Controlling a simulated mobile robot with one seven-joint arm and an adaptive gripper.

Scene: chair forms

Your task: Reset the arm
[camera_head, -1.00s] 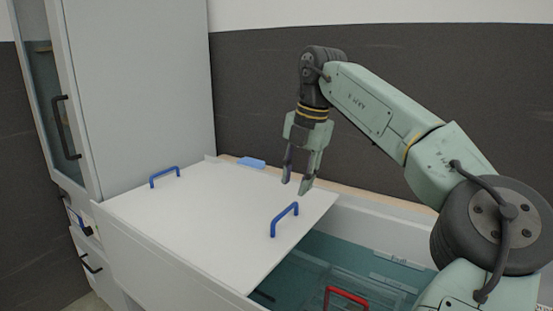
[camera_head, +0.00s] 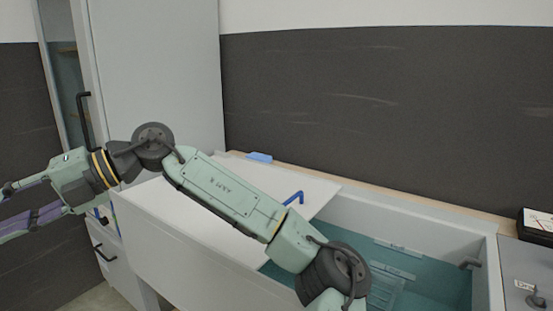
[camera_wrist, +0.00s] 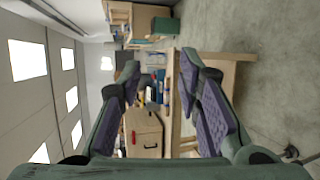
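My arm reaches across the head view from the lower right to the left.
A white lid (camera_head: 292,183) with a blue handle (camera_head: 294,198) covers part of the teal-lined basin (camera_head: 440,285). The tall grey cabinet (camera_head: 160,70) stands at left. A wooden cabinet (camera_wrist: 145,130) shows in the wrist view, beyond the fingers.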

